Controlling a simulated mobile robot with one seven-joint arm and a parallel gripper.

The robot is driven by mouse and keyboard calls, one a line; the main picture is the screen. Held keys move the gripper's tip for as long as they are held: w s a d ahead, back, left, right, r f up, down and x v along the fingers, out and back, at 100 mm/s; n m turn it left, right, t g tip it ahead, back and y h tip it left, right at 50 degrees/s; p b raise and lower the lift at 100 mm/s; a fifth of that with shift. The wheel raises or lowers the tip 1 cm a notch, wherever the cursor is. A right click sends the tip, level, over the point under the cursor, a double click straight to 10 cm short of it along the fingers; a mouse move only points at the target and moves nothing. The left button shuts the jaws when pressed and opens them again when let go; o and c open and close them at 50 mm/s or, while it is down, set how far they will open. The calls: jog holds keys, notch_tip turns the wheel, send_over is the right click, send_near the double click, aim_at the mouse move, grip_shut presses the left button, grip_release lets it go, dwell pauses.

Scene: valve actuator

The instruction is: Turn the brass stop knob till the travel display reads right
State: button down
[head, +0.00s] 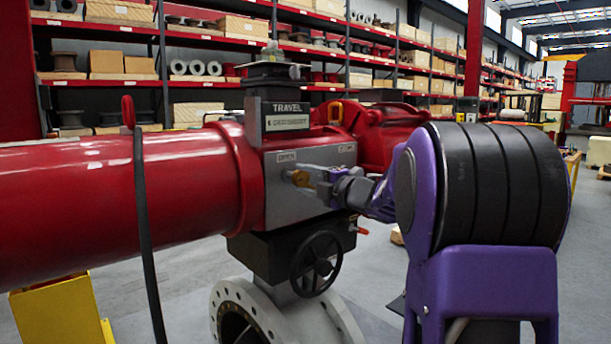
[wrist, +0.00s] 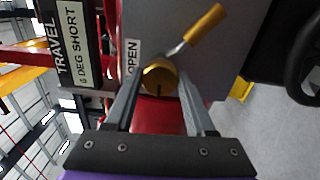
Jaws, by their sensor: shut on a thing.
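The brass stop knob (wrist: 160,76) sits on the grey face of the actuator, beside the OPEN label (wrist: 132,58). It also shows in the head view (head: 298,178), partly hidden by my gripper (head: 314,183). In the wrist view my gripper (wrist: 161,80) has one finger on each side of the knob and is shut on it. A dark mark shows on the knob's near edge. In the head view the display (head: 286,123) is too small to read surely.
A brass-ended lever (wrist: 205,28) on a silver rod stands close by the knob. A black handwheel (head: 316,263) is below the grey housing. The large red cylinder (head: 110,190) extends left. Stocked shelves (head: 120,78) line the back. Open floor lies to the right.

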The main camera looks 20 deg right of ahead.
dwell(0.4)
jog(key=shift+r, duration=0.1)
jog(key=shift+c, duration=1.2)
grip_release()
jog(key=b+v, duration=0.1)
jog(key=v, duration=1.6)
jog(key=shift+s, duration=0.15)
